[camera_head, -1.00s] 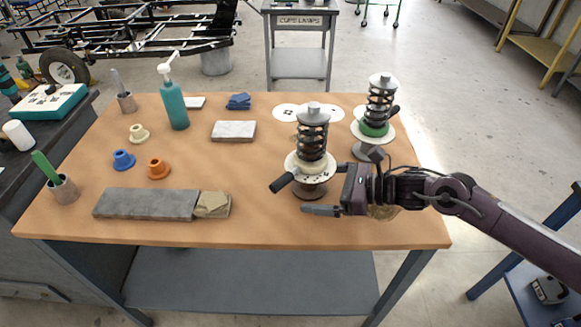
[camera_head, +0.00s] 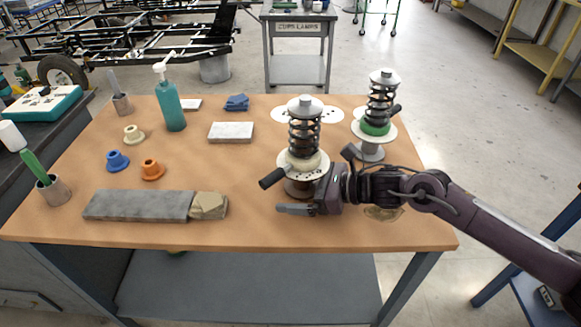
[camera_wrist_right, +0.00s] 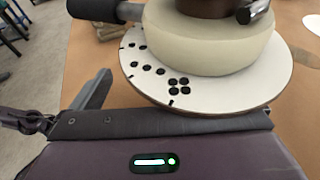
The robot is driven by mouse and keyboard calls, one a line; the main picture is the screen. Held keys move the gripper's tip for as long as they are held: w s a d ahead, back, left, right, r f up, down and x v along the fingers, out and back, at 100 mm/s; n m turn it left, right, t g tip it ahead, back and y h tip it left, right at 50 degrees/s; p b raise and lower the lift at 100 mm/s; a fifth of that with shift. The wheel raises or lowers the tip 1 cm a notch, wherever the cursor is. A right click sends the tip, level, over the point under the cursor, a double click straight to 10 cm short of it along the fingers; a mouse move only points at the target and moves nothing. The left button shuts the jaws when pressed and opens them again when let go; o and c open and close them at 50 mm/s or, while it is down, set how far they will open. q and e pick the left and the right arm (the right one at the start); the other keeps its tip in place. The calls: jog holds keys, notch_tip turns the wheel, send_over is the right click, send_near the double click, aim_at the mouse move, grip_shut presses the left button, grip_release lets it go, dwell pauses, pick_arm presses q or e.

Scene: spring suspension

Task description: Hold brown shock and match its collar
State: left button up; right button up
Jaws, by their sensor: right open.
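The nearer shock (camera_head: 305,135) stands upright with a dark coil spring, a cream collar (camera_head: 303,160) and a brown base (camera_head: 299,188). A black handle (camera_head: 271,179) sticks out to its left. The right wrist view shows the cream collar (camera_wrist_right: 205,52) close up, above a white disc (camera_wrist_right: 145,82) with black dots. My right gripper (camera_head: 297,205) is open, low beside the brown base on its near right side; one finger is hard to see. Loose collars lie at the left: cream (camera_head: 134,134), blue (camera_head: 117,161) and orange (camera_head: 152,169). My left gripper is not in view.
A second shock (camera_head: 379,110) with a green collar stands behind to the right. A grey block (camera_head: 138,205) lies along the front, with a tan piece at its end. A teal pump bottle (camera_head: 170,107) and a white-topped block (camera_head: 231,132) stand farther back. The middle of the table is clear.

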jog(key=shift+c, duration=0.4)
jog(key=c, duration=1.9)
